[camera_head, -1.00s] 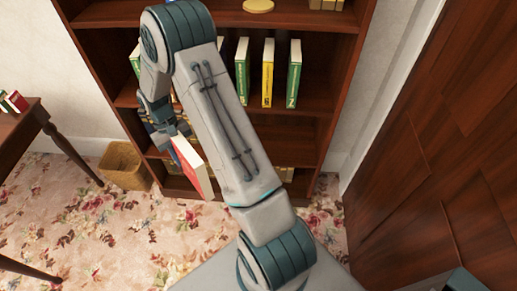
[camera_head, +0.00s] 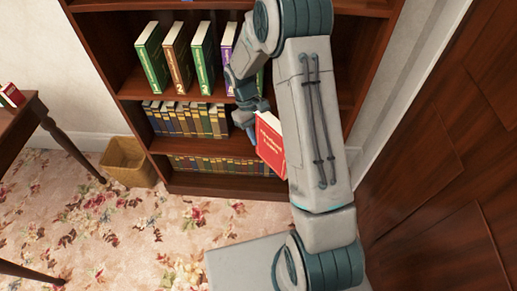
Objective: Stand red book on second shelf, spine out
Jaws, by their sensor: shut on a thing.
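The red book (camera_head: 270,146) has pale lettering on its cover and hangs in front of the lower shelves, partly behind my arm. My gripper (camera_head: 252,120) is shut on its upper edge. The dark wooden bookcase (camera_head: 126,90) stands behind. One shelf holds several tall upright books, among them a green book (camera_head: 152,58), a brown book (camera_head: 178,57), another green book (camera_head: 203,57) and a purple book (camera_head: 228,42). My arm hides the right part of the shelves.
Lower shelves hold rows of small books (camera_head: 188,120). A wicker basket (camera_head: 127,162) stands on the floral carpet (camera_head: 130,225) left of the bookcase. A wooden table (camera_head: 22,118) with books is at the left. Dark wood panelling (camera_head: 440,160) closes the right side.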

